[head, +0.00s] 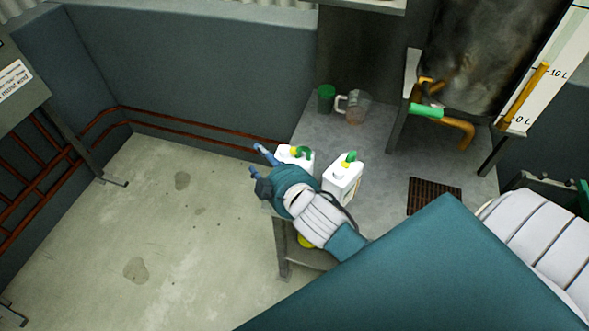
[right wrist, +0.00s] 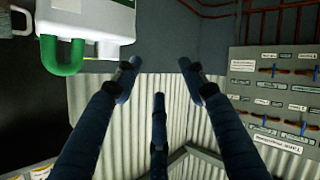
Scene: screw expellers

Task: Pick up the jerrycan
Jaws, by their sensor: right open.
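Two white jerrycans with green handles and yellowish parts at the top stand on a grey metal table in the head view. One jerrycan (head: 342,181) stands to the right of my right gripper. The other jerrycan (head: 296,153) is just behind the gripper and partly hidden by it. My right gripper (head: 262,168) is open at the table's left edge, with its fingers pointing left. In the right wrist view its fingers (right wrist: 158,84) are spread with nothing between them. A white jerrycan (right wrist: 98,18) with a green handle shows upside down there, left of the fingers. My left gripper is not in view.
The table (head: 385,160) also bears a green cup (head: 326,98), a clear jug (head: 356,107) and a brown grate (head: 434,196). A dark tank (head: 490,50) with a green-handled tap (head: 426,110) stands at the right. The concrete floor (head: 170,230) at left is open.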

